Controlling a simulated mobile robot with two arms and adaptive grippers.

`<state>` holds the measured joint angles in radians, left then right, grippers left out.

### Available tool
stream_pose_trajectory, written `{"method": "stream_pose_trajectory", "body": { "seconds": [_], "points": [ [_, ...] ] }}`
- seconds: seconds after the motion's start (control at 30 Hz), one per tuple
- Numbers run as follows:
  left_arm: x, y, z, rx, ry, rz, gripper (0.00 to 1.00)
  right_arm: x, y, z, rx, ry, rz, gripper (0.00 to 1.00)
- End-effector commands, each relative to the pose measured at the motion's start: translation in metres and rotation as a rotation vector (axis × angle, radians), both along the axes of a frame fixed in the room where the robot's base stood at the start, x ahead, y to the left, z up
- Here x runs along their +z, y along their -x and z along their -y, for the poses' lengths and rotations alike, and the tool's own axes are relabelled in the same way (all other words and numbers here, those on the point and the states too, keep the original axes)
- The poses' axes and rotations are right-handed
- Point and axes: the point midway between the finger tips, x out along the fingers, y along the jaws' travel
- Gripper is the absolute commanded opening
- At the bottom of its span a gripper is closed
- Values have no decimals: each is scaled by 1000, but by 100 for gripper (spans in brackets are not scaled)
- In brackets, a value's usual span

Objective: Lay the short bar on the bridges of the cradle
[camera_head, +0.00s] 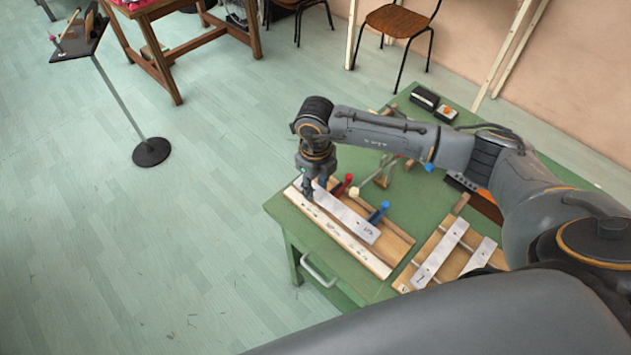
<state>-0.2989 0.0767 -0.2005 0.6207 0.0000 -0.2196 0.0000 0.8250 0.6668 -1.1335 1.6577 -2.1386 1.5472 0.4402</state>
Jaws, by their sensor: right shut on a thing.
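My right gripper (308,193) points down at the left end of a pale metal bar (346,214) and is shut on it. The bar lies lengthwise over a wooden frame (397,243) at the table's left side; I cannot tell whether it touches the wood. A second wooden frame (407,279) to the right carries two pale bars, one on its left (440,252) and one on its right (479,255). I cannot tell for sure which frame is the cradle. My left gripper is not in view.
A music stand (78,40) is far left.

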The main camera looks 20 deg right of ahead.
Motion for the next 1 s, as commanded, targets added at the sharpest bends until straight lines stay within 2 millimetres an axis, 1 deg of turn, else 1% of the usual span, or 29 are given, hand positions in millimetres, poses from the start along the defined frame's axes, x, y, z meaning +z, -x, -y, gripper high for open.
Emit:
{"method": "stream_pose_trajectory", "body": {
  "seconds": [0.1, 0.37, 0.53, 1.0],
  "points": [
    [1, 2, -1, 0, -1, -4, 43, -1, -1, 0, -37, 1, 0, 0],
    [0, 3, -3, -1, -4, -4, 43, -1, -1, 0, -37, 1, 0, 0],
    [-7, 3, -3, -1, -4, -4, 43, -4, -3, -1, -36, 1, -1, 0],
    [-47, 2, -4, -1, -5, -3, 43, -50, -2, -1, -36, 1, -2, 0]
  ]
}}
